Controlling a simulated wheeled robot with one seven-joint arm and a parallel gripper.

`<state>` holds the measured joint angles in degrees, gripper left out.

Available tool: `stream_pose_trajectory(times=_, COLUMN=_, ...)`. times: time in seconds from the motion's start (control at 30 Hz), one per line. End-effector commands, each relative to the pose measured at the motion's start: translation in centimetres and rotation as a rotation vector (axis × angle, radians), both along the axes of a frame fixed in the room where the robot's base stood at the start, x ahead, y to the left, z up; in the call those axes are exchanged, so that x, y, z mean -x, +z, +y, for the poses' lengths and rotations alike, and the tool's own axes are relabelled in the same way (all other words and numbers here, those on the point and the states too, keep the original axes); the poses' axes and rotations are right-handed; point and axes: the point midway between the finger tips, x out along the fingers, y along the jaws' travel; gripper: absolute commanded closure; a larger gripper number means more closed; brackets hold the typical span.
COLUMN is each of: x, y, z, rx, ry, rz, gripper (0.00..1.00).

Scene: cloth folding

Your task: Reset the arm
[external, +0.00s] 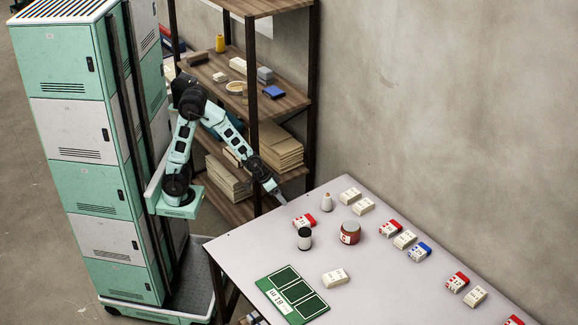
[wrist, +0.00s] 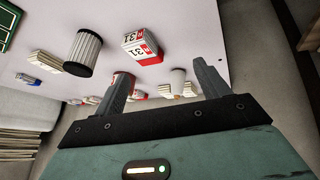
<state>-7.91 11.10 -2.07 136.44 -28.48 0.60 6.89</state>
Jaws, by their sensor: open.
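My gripper (external: 279,196) is at the end of my arm, above the far left edge of the grey table (external: 243,247). In the wrist view, the two fingers of my gripper (wrist: 162,72) stand wide apart with nothing held between them. A red and white box (wrist: 142,47) lies on the table beyond the fingers; it also shows in the external view (external: 304,221), close to the gripper. A dark-topped ridged cylinder (wrist: 83,53) stands near it, also seen in the external view (external: 304,239). I see no cloth.
A red round tin (external: 350,233), a white bottle (external: 327,202) and several small boxes stand on the table. A green panel with dark rectangles (external: 292,294) lies at the front. A wooden shelf unit (external: 283,105) with goods stands close behind my arm, against the wall.

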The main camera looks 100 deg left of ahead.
Motion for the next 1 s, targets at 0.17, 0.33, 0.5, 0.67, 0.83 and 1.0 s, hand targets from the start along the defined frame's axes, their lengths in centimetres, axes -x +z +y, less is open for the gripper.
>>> stream_pose_trajectory(times=0.17, x=5.2, y=-0.3, z=-3.1, rx=-0.037, ry=-0.208, rz=0.130, gripper=0.26)
stream_pose_trajectory(times=0.33, x=9.4, y=-0.6, z=-4.1, rx=-0.087, ry=-0.348, rz=0.237, gripper=0.26)
stream_pose_trajectory(times=0.5, x=13.3, y=-0.8, z=-4.3, rx=-0.148, ry=-0.462, rz=0.340, gripper=0.26)
stream_pose_trajectory(times=0.67, x=14.3, y=-0.4, z=0.5, rx=-0.120, ry=-0.316, rz=0.377, gripper=0.26)
stream_pose_trajectory(times=0.83, x=16.5, y=0.1, z=4.9, rx=-0.088, ry=-0.182, rz=0.423, gripper=0.26)
stream_pose_trajectory(times=1.0, x=19.7, y=0.6, z=9.1, rx=-0.044, ry=-0.031, rz=0.472, gripper=0.26)
